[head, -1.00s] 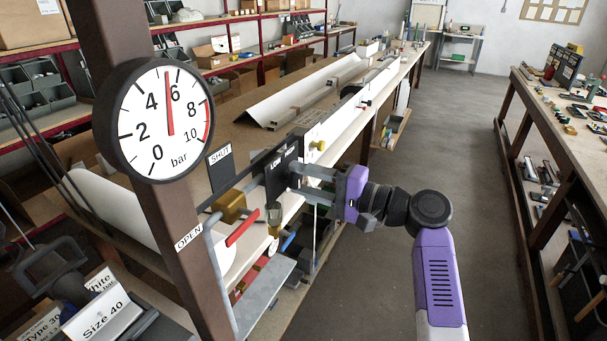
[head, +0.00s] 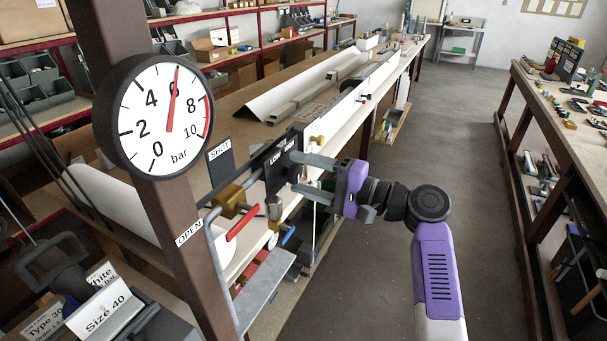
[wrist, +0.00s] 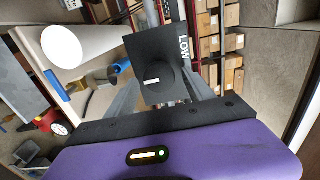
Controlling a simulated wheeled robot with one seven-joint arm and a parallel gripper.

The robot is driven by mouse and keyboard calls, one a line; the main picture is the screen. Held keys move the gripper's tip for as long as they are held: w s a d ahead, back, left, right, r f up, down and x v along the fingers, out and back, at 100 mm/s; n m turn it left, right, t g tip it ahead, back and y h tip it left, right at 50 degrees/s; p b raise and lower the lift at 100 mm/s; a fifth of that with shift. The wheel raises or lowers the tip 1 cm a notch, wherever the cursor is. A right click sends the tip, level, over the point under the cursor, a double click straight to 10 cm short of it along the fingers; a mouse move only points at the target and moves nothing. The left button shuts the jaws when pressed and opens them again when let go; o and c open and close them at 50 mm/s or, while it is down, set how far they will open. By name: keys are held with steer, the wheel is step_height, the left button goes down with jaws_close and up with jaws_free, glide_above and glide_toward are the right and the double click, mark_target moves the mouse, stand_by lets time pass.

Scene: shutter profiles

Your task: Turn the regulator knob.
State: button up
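The regulator knob is a round black knob with a white mark (wrist: 153,81) on a dark square plate (wrist: 150,50) lettered LOW in the wrist view. In the head view the plate (head: 272,168) stands at the bench edge, with the knob (head: 294,166) largely behind my fingers. My gripper (head: 308,175) reaches it from the right, with its two fingers apart. In the wrist view the fingers lie either side of the knob, and contact cannot be made out. The round gauge (head: 150,125) has its red needle at about 6 bar.
A red lever (head: 243,222) and brass fitting (head: 232,196) sit left of the knob, near SHUT (head: 219,152) and OPEN (head: 188,235) labels. A brown post (head: 180,240) stands in front. The aisle floor (head: 450,130) at right is clear.

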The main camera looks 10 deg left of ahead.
steer(key=b+v, duration=0.2)
steer(key=v, duration=0.5)
steer(key=shift+s+d, duration=0.15)
steer(key=shift+d, duration=0.2)
